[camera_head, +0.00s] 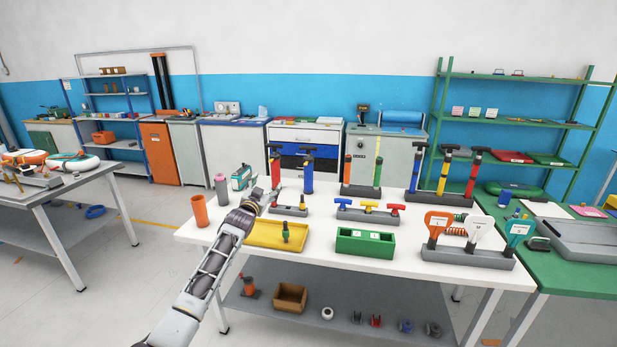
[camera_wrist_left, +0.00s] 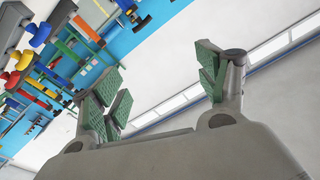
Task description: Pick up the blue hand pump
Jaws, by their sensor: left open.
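A blue hand pump (camera_head: 308,177) with a dark handle stands upright in a low grey holder on the white table, just right of a red pump (camera_head: 275,170). Another blue pump (camera_head: 414,172) stands in a rack farther right, beside a yellow and a red one. My left gripper (camera_head: 265,196) is over the table's left part, left of the nearer blue pump and apart from it. In the left wrist view its jaws (camera_wrist_left: 160,88) are spread with nothing between them. My right gripper is not in view.
A yellow tray (camera_head: 262,243) and a green box (camera_head: 364,243) lie along the front of the white table (camera_head: 315,263). T-handles (camera_head: 368,207) stand in a holder behind the box. An orange cup (camera_head: 199,211) and a grey-pink bottle (camera_head: 221,190) stand at the left edge.

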